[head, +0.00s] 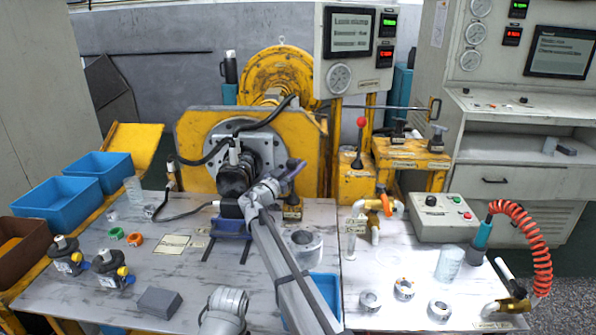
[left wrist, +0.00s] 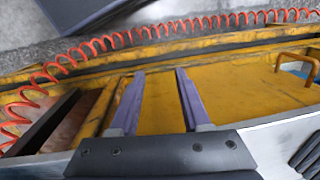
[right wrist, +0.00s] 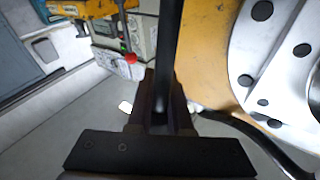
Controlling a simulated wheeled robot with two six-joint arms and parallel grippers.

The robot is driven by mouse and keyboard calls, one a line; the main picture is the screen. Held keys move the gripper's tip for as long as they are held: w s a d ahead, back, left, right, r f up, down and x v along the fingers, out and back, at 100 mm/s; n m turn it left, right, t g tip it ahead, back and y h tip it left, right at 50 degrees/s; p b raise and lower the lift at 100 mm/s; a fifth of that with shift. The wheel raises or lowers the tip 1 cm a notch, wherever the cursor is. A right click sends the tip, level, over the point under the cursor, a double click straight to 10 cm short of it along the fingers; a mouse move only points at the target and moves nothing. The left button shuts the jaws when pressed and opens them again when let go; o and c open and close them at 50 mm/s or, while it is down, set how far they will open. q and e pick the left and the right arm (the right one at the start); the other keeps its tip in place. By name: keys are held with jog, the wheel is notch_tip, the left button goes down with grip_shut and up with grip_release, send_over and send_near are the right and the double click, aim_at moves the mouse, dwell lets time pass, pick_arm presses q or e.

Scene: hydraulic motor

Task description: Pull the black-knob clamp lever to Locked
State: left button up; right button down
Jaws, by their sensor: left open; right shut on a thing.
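In the head view my right gripper (head: 293,171) is at the motor's right side, above a small dark lever base (head: 292,207) with a yellow label. In the right wrist view my right gripper (right wrist: 163,90) is shut on a dark upright bar, which looks like the black-knob clamp lever (right wrist: 168,40). The knob itself and the words on the label cannot be made out. The black motor (head: 235,178) sits against the round grey flange (head: 215,135). My left gripper (left wrist: 158,98) is open and empty in the left wrist view, over yellow framework.
A red-knob lever (head: 361,123) stands on a yellow block to the right. Two black-handled parts (head: 437,137) stand farther right. Black hoses loop near the flange. A control box (head: 443,217), metal rings and a clear cylinder (head: 449,264) occupy the right bench. Blue bins (head: 57,203) stand left.

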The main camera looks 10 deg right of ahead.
jog(key=shift+s, duration=0.15)
jog(key=c, duration=0.8)
grip_release()
jog(key=shift+c, duration=0.2)
jog(key=shift+a, duration=0.1)
jog(key=b+v, duration=0.1)
jog(key=v, duration=0.6)
jog(key=shift+s+a+f, duration=0.2)
jog(key=shift+a, duration=0.1)
